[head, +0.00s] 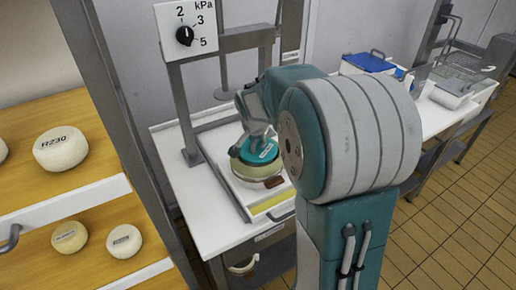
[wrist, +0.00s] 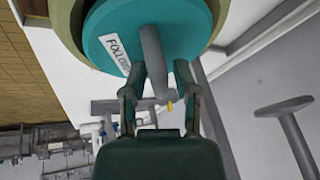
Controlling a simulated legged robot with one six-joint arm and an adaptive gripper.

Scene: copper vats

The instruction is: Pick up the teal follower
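The teal follower (head: 262,152) is a round disc lying on top of a pale round mould (head: 257,172) under the press frame in the head view. In the wrist view the follower (wrist: 185,22) fills the top, with a white label reading "FOLLO…" and a grey upright handle (wrist: 152,48). My gripper (wrist: 160,75) has one finger on each side of this handle. The fingers look apart, with a gap visible on the right side of the handle. In the head view my arm partly hides the gripper and the follower.
The press frame (head: 174,105) with a dial panel (head: 187,31) stands around the mould. A brown block (head: 274,182) lies beside the mould. Shelves with pale cheeses (head: 61,148) are at left. A blue-lidded box (head: 368,62) stands on the counter at right.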

